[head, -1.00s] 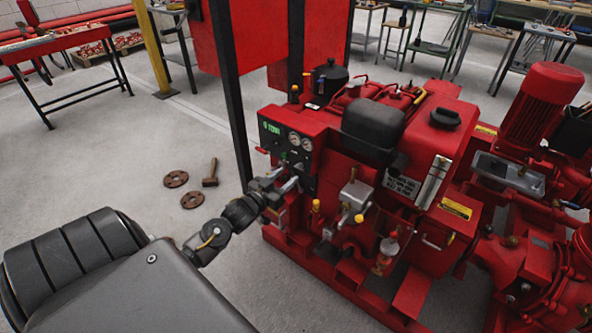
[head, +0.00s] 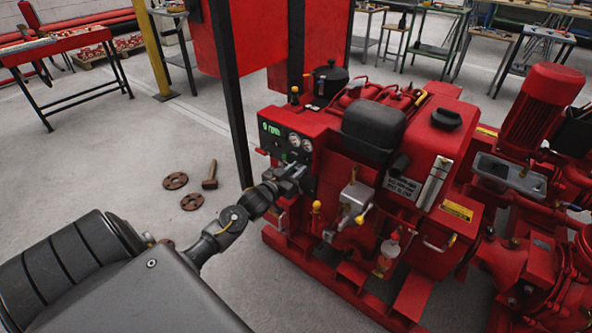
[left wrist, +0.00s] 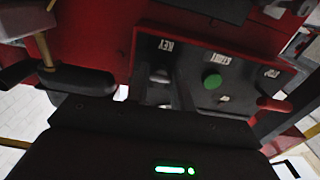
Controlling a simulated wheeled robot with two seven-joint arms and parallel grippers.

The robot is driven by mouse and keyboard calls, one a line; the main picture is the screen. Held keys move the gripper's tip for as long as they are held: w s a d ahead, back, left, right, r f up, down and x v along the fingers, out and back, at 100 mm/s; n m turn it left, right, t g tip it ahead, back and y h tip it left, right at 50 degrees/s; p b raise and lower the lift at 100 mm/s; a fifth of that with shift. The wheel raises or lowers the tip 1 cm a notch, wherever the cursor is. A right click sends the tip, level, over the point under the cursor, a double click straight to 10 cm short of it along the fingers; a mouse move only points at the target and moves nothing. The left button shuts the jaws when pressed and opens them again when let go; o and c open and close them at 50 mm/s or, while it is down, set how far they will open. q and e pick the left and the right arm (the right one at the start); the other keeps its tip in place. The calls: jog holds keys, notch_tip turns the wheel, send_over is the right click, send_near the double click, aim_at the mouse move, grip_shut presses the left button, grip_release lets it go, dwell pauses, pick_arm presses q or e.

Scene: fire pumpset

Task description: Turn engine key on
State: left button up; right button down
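The red engine's dark control panel (head: 284,143) carries a lit green display and two round gauges. My left gripper (head: 296,175) is at the lower part of this panel and hides part of it. The finger gap does not show clearly. My right gripper is out of view.
A red handle (left wrist: 273,104) sticks out beside the panel. A black post (head: 230,95) stands close behind my left wrist. A red workbench (head: 58,43) stands farther back.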

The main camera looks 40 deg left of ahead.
pick_arm(q)
jog(key=shift+c, duration=1.1)
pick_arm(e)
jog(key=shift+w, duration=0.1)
pick_arm(q)
jog(key=shift+r+m, duration=0.1)
jog(key=shift+m, duration=0.2)
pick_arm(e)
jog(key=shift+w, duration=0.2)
pick_arm(q)
jog(key=shift+m+p, duration=0.75)
jog(key=shift+m, duration=0.15)
jog(key=m+p, duration=0.1)
jog(key=m, duration=0.2)
jog(key=shift+d, duration=0.1)
jog(key=shift+m+p, duration=0.65)
jog(key=shift+m, duration=1.15)
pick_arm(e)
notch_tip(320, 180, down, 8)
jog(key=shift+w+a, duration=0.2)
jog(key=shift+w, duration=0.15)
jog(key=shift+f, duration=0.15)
